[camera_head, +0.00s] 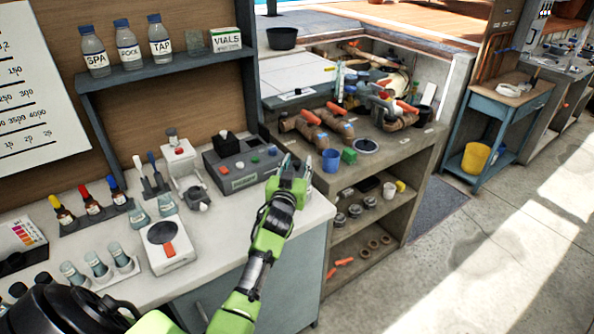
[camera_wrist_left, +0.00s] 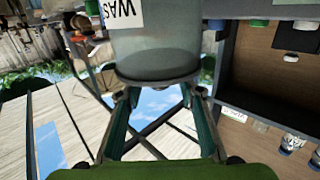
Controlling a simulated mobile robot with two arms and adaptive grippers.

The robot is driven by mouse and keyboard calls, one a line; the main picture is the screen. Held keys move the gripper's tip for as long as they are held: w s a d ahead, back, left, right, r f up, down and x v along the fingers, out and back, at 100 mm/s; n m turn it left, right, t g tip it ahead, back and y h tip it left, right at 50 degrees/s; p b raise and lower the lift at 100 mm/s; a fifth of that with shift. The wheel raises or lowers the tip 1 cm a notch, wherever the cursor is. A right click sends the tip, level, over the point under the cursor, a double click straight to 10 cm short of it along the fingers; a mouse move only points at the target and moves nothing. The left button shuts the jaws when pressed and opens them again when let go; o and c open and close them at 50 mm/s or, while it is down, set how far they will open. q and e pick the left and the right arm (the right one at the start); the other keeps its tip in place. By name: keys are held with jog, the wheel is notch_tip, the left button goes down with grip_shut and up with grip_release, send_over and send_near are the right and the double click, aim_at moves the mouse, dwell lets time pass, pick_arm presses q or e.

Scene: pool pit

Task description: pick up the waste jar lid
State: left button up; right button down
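The waste jar (camera_wrist_left: 155,45) fills the top middle of the left wrist view, upside down, with a white label reading "WAS". Its dark round end (camera_wrist_left: 158,84), where the lid would sit, faces my left gripper; I cannot clearly tell a separate lid there. My left gripper (camera_wrist_left: 161,95) has its two green fingers apart, with the tips close by that end. Whether they touch it I cannot tell. In the head view my left gripper (camera_head: 292,168) is above the right end of the white counter and hides most of what is there. My right gripper is not in view.
A grey box with coloured buttons (camera_head: 244,165) stands just left of the gripper. A blue cup (camera_head: 330,160) and green block (camera_head: 349,156) stand on the lower bench to the right. A shelf (camera_head: 160,70) with bottles hangs behind. The floor at right is clear.

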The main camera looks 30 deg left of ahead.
pick_arm(q)
grip_shut()
jog(key=shift+r, duration=0.1)
